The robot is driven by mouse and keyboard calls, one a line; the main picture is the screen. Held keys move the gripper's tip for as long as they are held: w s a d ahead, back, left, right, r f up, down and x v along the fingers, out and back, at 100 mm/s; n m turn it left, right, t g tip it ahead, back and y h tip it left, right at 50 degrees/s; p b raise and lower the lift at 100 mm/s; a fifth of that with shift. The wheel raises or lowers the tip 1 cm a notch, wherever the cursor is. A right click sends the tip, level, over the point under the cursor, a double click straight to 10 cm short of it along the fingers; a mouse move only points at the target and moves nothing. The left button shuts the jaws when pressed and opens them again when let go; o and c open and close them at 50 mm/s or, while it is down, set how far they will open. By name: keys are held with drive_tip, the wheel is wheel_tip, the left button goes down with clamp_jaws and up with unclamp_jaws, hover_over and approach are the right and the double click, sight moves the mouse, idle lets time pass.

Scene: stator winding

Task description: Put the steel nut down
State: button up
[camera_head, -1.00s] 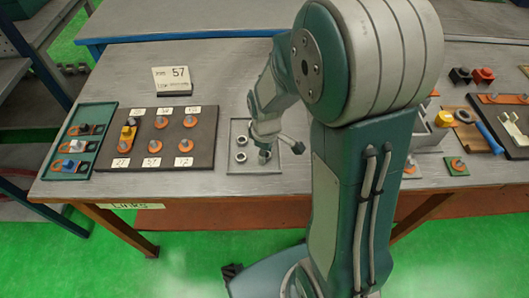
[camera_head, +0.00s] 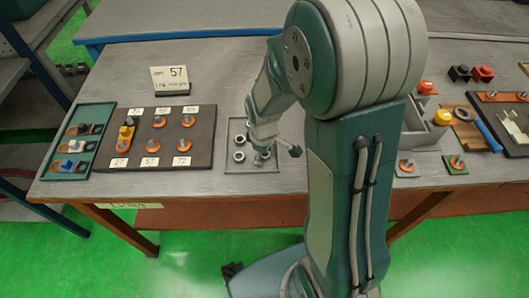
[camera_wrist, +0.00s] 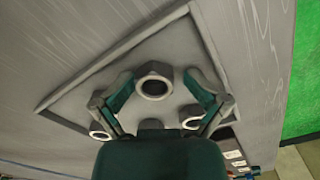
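A steel nut (camera_wrist: 154,86) lies flat at the middle of the wrist view, between the two fingers of my gripper (camera_wrist: 158,78). The fingers stand apart on either side of it, with a visible gap at each side, so the gripper looks open around it. The nut appears to rest on the shallow grey tray (camera_wrist: 95,77). Two more nuts, one at left (camera_wrist: 102,132) and one at right (camera_wrist: 192,121), show in the tray. In the head view my gripper (camera_head: 264,150) is low over the tray (camera_head: 229,167), and its fingertips are mostly hidden.
A dark board (camera_head: 200,152) with orange-based pegs and number cards lies left of the tray. A green tray (camera_head: 88,151) is farther left. Bins and a yellow-topped part (camera_head: 443,117) are at right. The bench behind the tray is clear.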

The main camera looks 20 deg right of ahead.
drive_tip(key=shift+w+r, duration=0.1)
drive_tip(key=shift+r, duration=0.2)
wheel_tip(320, 180, up, 12)
drive_tip(key=s+r+m+t, duration=0.5)
drive_tip(key=s+r+m, duration=0.3)
drive_tip(key=s, duration=0.5)
wheel_tip(320, 180, up, 3)
drive_tip(key=shift+s+a+f+t, duration=0.1)
drive_tip(key=shift+s+a+t, duration=0.2)
drive_tip(key=shift+s, duration=0.05)
